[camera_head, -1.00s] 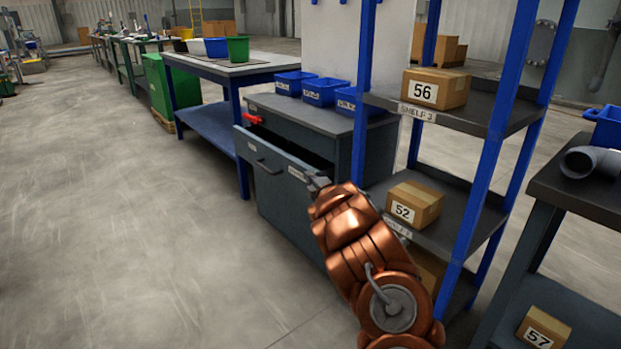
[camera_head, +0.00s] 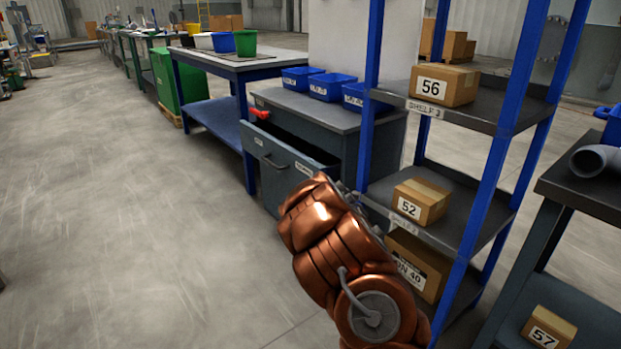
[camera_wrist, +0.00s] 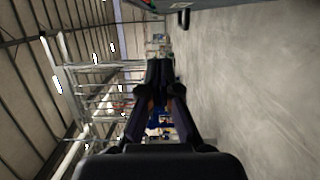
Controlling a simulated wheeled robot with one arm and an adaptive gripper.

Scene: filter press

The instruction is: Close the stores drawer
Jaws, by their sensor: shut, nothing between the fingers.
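The stores drawer (camera_head: 284,166) is the grey top drawer of a grey cabinet (camera_head: 335,120). It stands pulled out, with a dark gap behind its front. It has a bar handle and white labels, and a red thing shows at its far left corner. My copper arm reaches up from the bottom in the head view and covers the lower right of the cabinet front. My gripper is mostly hidden there behind the arm, so I cannot tell whether it touches the drawer. In the wrist view my gripper (camera_wrist: 159,70) has its dark fingers together, with nothing between them.
A blue-framed shelf rack (camera_head: 490,170) with numbered boxes stands close on the right of my arm. Blue bins (camera_head: 325,86) sit on the cabinet top. A workbench (camera_head: 240,62) stands beyond. The floor (camera_head: 130,220) on the left is clear.

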